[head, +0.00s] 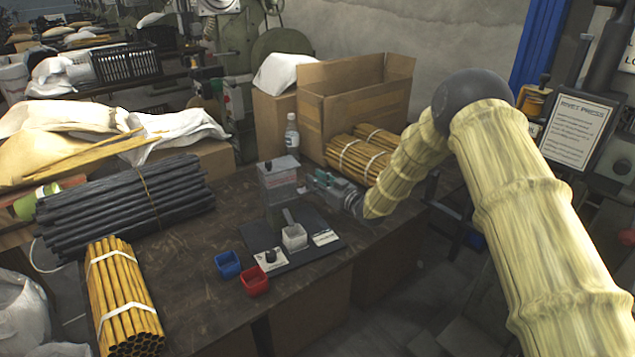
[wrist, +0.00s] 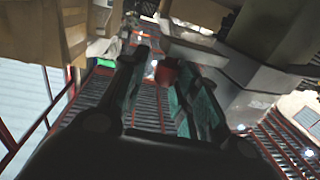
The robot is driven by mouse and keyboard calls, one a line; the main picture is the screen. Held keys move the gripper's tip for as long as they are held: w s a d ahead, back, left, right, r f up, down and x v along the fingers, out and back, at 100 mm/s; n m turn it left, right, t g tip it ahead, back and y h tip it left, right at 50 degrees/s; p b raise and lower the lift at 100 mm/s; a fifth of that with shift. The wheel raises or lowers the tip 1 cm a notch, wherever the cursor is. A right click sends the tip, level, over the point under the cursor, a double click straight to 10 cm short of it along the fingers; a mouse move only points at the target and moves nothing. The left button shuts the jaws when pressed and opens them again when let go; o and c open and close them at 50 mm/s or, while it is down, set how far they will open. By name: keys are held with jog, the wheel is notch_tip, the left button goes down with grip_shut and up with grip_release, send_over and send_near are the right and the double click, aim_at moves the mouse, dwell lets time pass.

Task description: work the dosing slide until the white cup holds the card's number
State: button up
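The grey dosing dispenser (head: 278,182) stands upright on a dark base board (head: 305,252). The white cup (head: 294,236) sits on the board below a short chute (head: 288,215). A white card (head: 326,237) lies right of the cup; its print is too small to read. My gripper (head: 312,180) is at the dispenser's right side. In the wrist view my gripper (wrist: 160,72) has its green-padded fingers apart. A small red piece (wrist: 166,73) shows between the fingertips; I cannot tell whether it belongs to the slide or is touched. The cup's contents are not visible.
A black knob (head: 270,256) stands on another card at the board's left. A blue cup (head: 228,264) and a red cup (head: 254,281) stand left of the board.

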jog(key=v, duration=1.2)
jog(key=shift+c, duration=0.5)
